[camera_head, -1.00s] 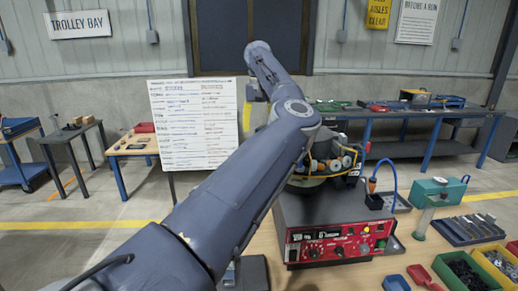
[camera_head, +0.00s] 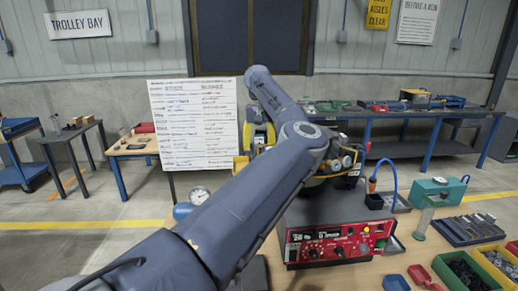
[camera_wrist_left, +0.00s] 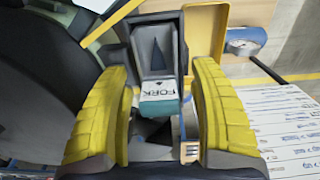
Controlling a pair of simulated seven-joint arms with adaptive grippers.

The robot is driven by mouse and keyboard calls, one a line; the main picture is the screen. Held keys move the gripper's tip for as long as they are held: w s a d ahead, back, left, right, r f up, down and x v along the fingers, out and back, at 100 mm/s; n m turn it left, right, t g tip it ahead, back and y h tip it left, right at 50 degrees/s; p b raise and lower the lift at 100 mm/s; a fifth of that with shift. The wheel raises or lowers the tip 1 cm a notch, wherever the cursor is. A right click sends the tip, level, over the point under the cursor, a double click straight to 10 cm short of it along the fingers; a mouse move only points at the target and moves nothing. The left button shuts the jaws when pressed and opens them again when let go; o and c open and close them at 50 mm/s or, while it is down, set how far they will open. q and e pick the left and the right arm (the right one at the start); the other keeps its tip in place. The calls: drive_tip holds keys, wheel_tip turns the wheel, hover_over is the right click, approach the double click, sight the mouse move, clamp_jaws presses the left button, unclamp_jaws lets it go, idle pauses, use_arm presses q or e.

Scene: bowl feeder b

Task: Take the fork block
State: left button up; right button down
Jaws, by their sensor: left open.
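The fork block (camera_wrist_left: 160,92), teal and white with the word FORK on it, shows in the left wrist view at the middle, below a grey slotted part (camera_wrist_left: 155,45). My left gripper (camera_wrist_left: 160,73) has its two yellow fingers spread wide, one to each side of the block, with gaps between. The fingers do not visibly touch it. In the head view my left arm reaches across to the bowl feeder (camera_head: 345,165) and hides most of that gripper and the block. My right gripper is out of view.
A red control panel (camera_head: 338,243) fronts the feeder's base. A round gauge (camera_head: 199,195) stands left of my arm. A written board (camera_head: 195,125) stands behind. Parts bins (camera_head: 465,272) and a teal device (camera_head: 438,192) are at the right.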

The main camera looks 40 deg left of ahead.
use_arm(q)
clamp_jaws()
idle(0.4)
drive_tip(key=shift+r, duration=0.15)
wheel_tip(320, 180, up, 20)
drive_tip(key=shift+f, duration=0.25)
idle(0.5)
